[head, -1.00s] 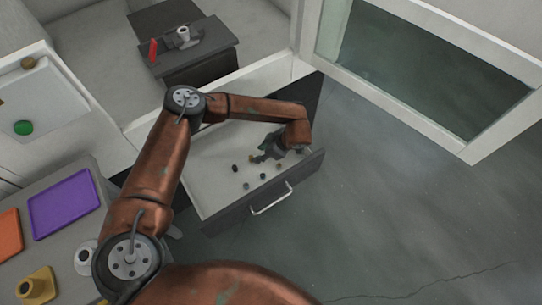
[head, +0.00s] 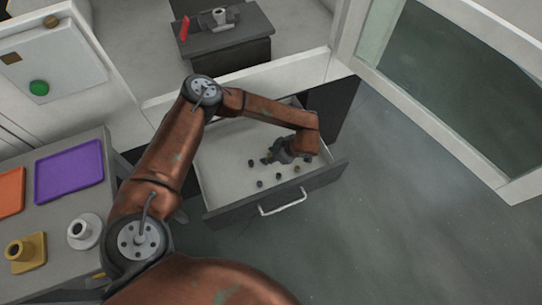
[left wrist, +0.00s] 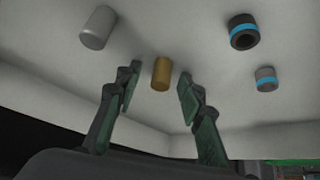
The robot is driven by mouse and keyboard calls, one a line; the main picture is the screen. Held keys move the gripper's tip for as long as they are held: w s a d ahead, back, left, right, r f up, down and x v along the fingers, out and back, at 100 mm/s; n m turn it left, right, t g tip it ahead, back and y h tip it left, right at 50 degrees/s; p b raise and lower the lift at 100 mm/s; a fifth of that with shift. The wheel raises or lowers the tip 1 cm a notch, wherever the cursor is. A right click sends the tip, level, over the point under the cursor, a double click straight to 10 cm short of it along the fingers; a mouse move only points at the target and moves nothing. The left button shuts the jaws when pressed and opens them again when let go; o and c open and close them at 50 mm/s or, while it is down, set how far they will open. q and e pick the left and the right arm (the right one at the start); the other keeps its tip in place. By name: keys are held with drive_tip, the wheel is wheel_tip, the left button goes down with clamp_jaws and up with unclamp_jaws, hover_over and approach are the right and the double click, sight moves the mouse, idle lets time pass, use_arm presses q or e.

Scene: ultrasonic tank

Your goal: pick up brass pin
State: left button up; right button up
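In the left wrist view the brass pin (left wrist: 162,73) is a short gold-brown cylinder on the pale drawer floor. My left gripper (left wrist: 158,88) is open, with one finger on each side of the pin and a visible gap on both sides. In the head view my left gripper (head: 272,157) is low inside the open drawer (head: 222,165), and the brass pin is small and hard to make out beside it. My right gripper is not in view.
Near the pin lie a plain grey cylinder (left wrist: 97,27), a dark blue-banded ring (left wrist: 243,32) and a grey blue-banded piece (left wrist: 265,79). Drawer walls surround them. A side table with a purple tray (head: 68,172) and an orange tray (head: 10,192) stands left.

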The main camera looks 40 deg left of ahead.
use_arm(q)
drive_tip(key=shift+c, duration=0.6)
clamp_jaws()
drive_tip(key=shift+r, duration=0.1)
